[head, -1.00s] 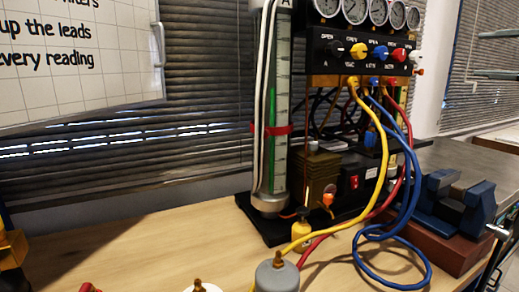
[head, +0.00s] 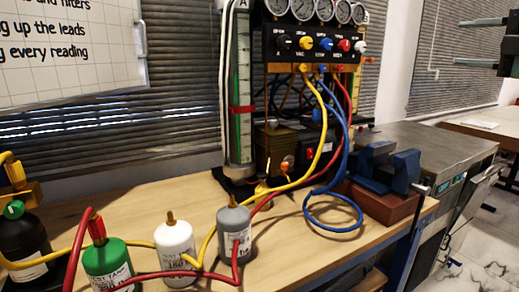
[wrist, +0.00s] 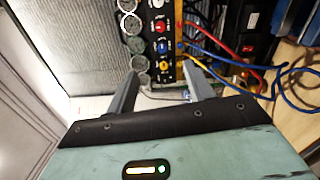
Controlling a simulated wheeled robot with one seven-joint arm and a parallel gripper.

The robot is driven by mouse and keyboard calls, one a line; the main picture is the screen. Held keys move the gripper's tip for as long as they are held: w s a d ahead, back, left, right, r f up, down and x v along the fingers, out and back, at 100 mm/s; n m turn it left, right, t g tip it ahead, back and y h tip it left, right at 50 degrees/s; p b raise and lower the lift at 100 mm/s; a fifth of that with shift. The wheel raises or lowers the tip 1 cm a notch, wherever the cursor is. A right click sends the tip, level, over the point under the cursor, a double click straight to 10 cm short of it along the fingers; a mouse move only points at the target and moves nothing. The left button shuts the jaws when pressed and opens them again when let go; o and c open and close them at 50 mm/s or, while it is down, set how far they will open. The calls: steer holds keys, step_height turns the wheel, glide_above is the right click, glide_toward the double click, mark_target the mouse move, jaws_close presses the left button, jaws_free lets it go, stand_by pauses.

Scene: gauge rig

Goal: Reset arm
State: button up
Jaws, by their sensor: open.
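My gripper (wrist: 158,70) is open and empty, its two grey fingers spread apart in the wrist view. In the head view its fingers (head: 457,42) reach in from the upper right edge, in the air, apart from the rig. The gauge rig's black panel (head: 310,45) carries dials and coloured knobs, and stands at the back of the bench. The panel also shows beyond my fingers in the wrist view (wrist: 162,45). Nothing is between the fingers. Most of my arm is out of view.
Yellow, red and blue hoses (head: 352,170) loop from the rig over the wooden bench (head: 140,205). Green (head: 107,262), white (head: 175,245) and grey (head: 234,225) bottles stand in front. A blue vise (head: 385,168) sits at the bench's right. Air right of the rig looks clear.

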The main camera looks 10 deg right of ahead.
steer(key=w+a+f+m+g+h, duration=0.2)
steer(key=w+a+f+m, duration=0.25)
steer(key=a+f, duration=0.35)
steer(key=w+a+f+m+g+h, duration=0.1)
steer(key=w+a+f+m, duration=0.2)
steer(key=a+f+m, duration=0.45)
steer(key=s+a+f+m+g+h, duration=0.1)
steer(key=s+a+f+g, duration=0.25)
steer(key=a+f, duration=0.45)
steer(key=s+a+f+m+g, duration=0.1)
steer(key=s+a+f+g, duration=0.3)
steer(key=s, duration=0.5)
steer(key=s+a+f+m+g+h, duration=0.1)
steer(key=s+a+f+g, duration=0.3)
steer(key=s, duration=0.5)
steer(key=s+a+f+m+g, duration=0.1)
steer(key=s+a+f+g, duration=0.3)
steer(key=s, duration=0.5)
step_height(320, 180, up, 12)
steer(key=d+t+p, duration=0.1)
steer(key=p, duration=1.2)
